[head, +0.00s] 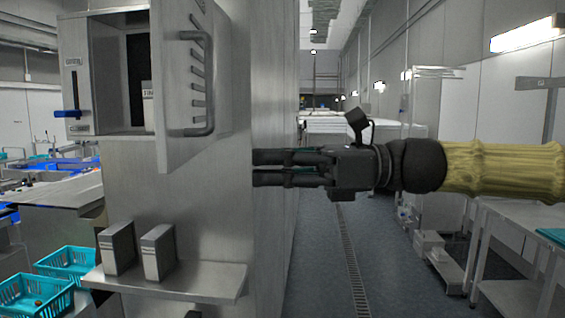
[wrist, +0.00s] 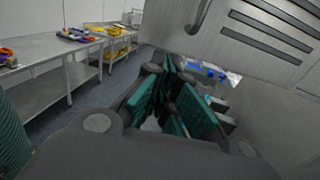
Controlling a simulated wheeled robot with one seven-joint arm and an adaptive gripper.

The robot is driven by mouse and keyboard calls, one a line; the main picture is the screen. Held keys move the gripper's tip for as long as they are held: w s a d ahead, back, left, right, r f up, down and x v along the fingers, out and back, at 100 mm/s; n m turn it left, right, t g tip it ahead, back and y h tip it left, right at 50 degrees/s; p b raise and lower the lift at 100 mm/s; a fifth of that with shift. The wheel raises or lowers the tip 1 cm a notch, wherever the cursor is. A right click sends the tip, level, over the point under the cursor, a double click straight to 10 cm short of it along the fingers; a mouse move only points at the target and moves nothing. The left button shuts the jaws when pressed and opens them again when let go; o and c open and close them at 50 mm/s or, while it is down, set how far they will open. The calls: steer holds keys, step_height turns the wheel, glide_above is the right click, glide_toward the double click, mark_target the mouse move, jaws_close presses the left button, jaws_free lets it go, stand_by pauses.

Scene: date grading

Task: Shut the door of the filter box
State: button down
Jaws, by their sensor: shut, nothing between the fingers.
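The filter box (head: 81,95) is a grey metal cabinet on the wall at upper left in the head view. Its door (head: 172,115) stands open, swung out toward me, with a bar handle (head: 209,85) and a column of vent slots. A pale carton (head: 148,106) shows inside the dark opening, partly hidden by the door. My gripper (head: 256,168) is shut and empty, pointing left, to the right of the door and below its handle. In the wrist view the slotted door (wrist: 225,60) fills the upper right, beyond my fingers (wrist: 172,95). Contact with the door cannot be told.
A shelf (head: 200,282) under the box holds two grey cartons (head: 118,248). Teal crates (head: 25,296) stand at lower left. A clear aisle (head: 325,260) runs behind my gripper, with a steel table (head: 515,300) at right.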

steer(key=s+a+p, duration=0.1)
steer(key=a+p, duration=0.1)
steer(key=a, duration=0.7)
steer(key=shift+s+a+p, duration=0.2)
steer(key=shift+a+p, duration=0.1)
